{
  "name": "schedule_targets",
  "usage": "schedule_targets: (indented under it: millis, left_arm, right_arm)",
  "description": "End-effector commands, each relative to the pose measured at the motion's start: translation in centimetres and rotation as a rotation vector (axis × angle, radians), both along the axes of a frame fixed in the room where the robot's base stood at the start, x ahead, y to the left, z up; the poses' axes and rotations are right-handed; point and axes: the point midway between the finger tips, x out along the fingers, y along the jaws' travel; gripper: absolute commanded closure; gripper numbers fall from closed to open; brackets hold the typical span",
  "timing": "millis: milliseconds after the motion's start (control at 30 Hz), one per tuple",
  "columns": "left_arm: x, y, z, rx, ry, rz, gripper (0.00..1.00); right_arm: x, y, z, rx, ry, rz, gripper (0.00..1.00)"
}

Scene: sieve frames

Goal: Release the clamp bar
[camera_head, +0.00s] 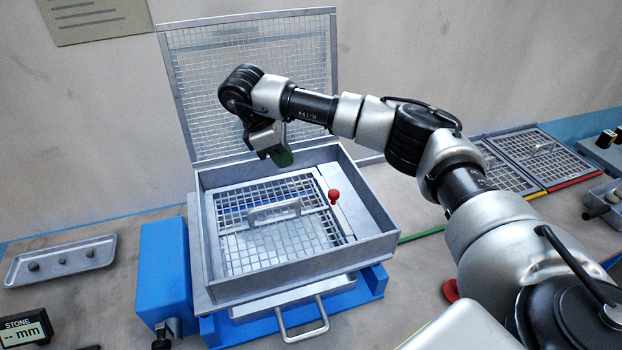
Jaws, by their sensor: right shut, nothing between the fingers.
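The sieve box (207,225) is an open grey metal box with its mesh lid (250,40) raised at the back. Inside lies a sieve frame (235,250) with a grey handle (274,211). A flat grey bar (350,212), which looks like the clamp bar, lies along the right side of the frame. A red ball knob (334,196) stands near it. I cannot tell whether the bar is latched. My right gripper (283,158) is shut and empty, above the box's back wall, left of and behind the knob and apart from it. My left gripper is out of view.
A drawer handle (302,321) juts out at the box's front. A blue block (164,275) stands at its left. A tray with several stones (62,262) and a "STONE" display (22,328) are at left. More mesh frames (540,158) lie at right, beyond my arm.

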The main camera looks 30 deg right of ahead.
Motion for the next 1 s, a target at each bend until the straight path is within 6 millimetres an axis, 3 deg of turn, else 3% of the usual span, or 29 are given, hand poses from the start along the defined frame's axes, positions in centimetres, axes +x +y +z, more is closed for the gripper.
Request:
schedule_targets:
  millis: [300, 567, 700, 1000]
  left_arm:
    - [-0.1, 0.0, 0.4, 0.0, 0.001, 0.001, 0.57]
    - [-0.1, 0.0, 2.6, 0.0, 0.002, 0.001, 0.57]
    - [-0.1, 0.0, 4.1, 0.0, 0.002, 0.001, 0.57]
    - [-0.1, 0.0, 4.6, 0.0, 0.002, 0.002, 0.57]
  right_arm:
    - [-1.0, -1.6, -4.5, 0.001, 0.007, 0.001, 1.0]
    - [-2.0, -3.4, -9.2, 0.0, 0.005, 0.0, 1.0]
    - [-3.0, -5.5, -8.7, 0.0, 0.001, 0.0, 1.0]
    - [-3.7, -6.7, -9.1, 0.002, 0.0, 0.002, 1.0]
